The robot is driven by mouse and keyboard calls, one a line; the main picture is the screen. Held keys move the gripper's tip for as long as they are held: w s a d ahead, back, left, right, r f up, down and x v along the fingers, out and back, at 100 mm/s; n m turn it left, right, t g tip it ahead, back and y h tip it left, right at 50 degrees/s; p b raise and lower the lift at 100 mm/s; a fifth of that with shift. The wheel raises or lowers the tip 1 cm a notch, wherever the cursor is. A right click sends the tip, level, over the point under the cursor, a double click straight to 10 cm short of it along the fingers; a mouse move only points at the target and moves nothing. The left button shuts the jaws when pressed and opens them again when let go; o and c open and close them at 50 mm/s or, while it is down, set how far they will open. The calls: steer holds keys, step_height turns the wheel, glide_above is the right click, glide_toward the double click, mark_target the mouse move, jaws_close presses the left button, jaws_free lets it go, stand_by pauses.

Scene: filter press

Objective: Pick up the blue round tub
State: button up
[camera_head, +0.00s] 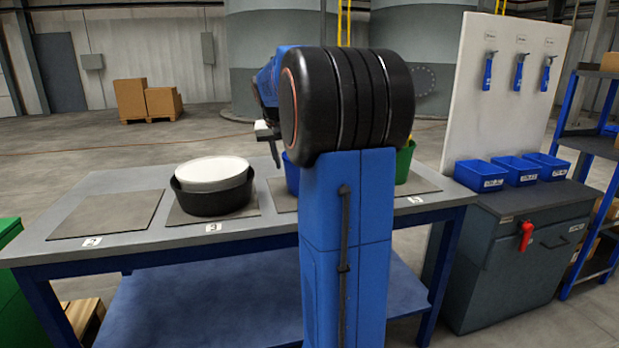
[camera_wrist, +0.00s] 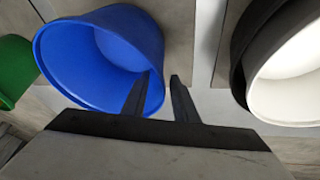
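The blue round tub (camera_wrist: 75,62) is at the upper left of the wrist view, with its open mouth facing the camera. In the head view only a sliver of the blue tub (camera_head: 291,174) shows; my arm hides the rest. My gripper (camera_wrist: 157,85) is open, its two fingers apart with nothing held. In the wrist view the left finger overlaps the tub's mouth, the right finger lies just outside, and the rim passes between them. I cannot tell how deep the fingers reach. In the head view my gripper (camera_head: 274,154) is above the table, beside the tub.
A black tub with a white round tub (camera_head: 212,172) in it sits on mat 3. A green tub (camera_head: 404,160) is partly hidden right of my arm. The mat (camera_head: 105,214) marked 2 is bare. A dark cabinet (camera_head: 515,250) with blue bins stands right of the table.

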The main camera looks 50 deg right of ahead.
steer(key=shift+x, duration=1.1)
steer(key=shift+c, duration=0.6)
jaws_close()
steer(key=shift+r, duration=0.15)
